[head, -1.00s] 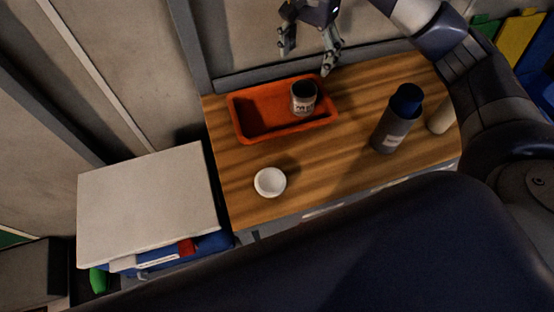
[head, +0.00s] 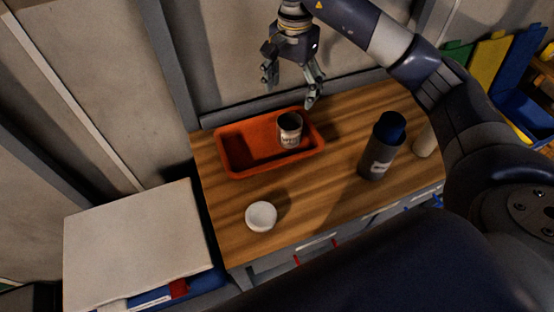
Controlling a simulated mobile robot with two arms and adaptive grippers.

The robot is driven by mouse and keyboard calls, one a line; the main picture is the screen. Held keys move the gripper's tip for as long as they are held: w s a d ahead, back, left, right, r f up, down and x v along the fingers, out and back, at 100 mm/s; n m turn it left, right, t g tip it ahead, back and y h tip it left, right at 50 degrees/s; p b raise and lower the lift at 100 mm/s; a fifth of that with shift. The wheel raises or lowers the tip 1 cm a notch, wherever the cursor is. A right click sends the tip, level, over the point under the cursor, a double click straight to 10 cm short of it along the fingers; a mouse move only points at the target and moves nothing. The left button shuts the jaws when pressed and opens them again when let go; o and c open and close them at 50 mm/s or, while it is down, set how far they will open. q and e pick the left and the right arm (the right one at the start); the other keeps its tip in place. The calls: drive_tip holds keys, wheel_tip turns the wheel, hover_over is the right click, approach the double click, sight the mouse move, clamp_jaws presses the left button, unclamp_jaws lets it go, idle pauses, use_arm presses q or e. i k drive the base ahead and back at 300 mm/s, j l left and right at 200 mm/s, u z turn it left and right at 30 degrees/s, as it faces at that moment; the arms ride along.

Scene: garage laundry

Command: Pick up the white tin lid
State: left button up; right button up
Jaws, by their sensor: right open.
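The white tin lid (head: 261,216) lies on the wooden worktop (head: 310,205) near its front left part, in front of the orange tray. It looks like a small, shallow round dish. My right gripper (head: 290,92) is open and empty, above the back of the worktop, behind and above the orange tray. It is well apart from the lid. My left gripper is not in view.
An orange tray (head: 232,167) holds a labelled tin (head: 290,130). A dark bottle with a blue cap (head: 380,150) and a pale cylinder (head: 424,141) stand at the right. A white-topped unit (head: 135,240) is at the left. Bare worktop surrounds the lid.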

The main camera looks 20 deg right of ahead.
sight(261, 216)
drive_tip(key=j+z, duration=0.2)
drive_tip(key=j, duration=0.3)
drive_tip(key=k+j+z, duration=0.1)
drive_tip(key=j+z, duration=0.15)
drive_tip(key=j, duration=0.3)
drive_tip(key=k+j+z, duration=0.2)
drive_tip(key=j, duration=0.3)
drive_tip(key=j+z, duration=0.2)
drive_tip(key=j, duration=0.3)
